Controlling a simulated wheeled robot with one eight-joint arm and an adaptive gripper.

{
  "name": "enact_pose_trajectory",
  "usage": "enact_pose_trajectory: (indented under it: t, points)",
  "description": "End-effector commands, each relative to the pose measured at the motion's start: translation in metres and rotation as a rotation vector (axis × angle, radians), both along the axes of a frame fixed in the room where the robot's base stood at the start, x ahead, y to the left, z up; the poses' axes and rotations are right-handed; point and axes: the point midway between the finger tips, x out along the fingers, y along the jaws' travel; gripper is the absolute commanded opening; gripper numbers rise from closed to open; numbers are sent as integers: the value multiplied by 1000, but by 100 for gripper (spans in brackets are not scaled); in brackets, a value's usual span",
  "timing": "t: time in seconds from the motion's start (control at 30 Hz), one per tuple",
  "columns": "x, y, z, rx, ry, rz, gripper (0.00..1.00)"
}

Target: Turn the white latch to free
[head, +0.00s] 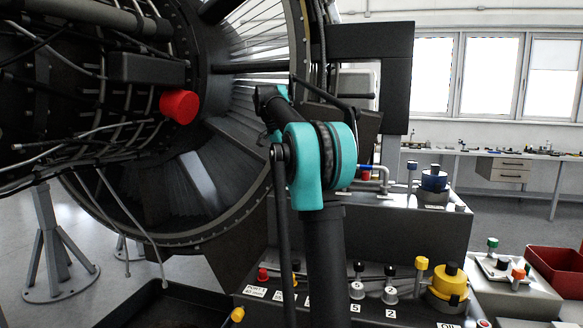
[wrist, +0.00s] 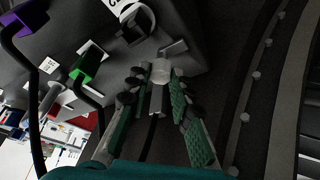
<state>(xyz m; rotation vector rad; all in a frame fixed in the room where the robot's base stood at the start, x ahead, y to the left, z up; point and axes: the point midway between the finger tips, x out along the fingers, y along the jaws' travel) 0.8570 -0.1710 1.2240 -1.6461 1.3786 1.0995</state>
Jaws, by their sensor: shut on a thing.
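The fingers are shut on this piece, which looks like the white latch. A grey bar (wrist: 173,48) shows just beyond the fingertips; I cannot tell whether it is part of the latch. The fingers hide much of the latch's base. In the head view my arm stands in front of the bench, and neither the gripper nor the latch shows clearly.
In the wrist view a green-topped handle (wrist: 86,66) and a purple-topped handle (wrist: 22,16) stand left of my gripper. In the head view the large engine (head: 215,150) fills the left, with a red cap (head: 179,106). A red bin (head: 555,270) stands at right.

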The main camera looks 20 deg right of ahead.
Motion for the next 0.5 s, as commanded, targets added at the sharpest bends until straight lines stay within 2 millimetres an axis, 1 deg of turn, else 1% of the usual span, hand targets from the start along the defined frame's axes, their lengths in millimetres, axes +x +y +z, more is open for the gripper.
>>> enact_pose_trajectory:
  t: [0.13,0.17,0.3,0.33,0.5]
  points:
    - [0,0,0,1,0,0,0]
    - [0,0,0,1,0,0,22]
    - [0,0,0,1,1,1,40]
    - [0,0,0,1,1,1,42]
    - [0,0,0,1,0,1,42]
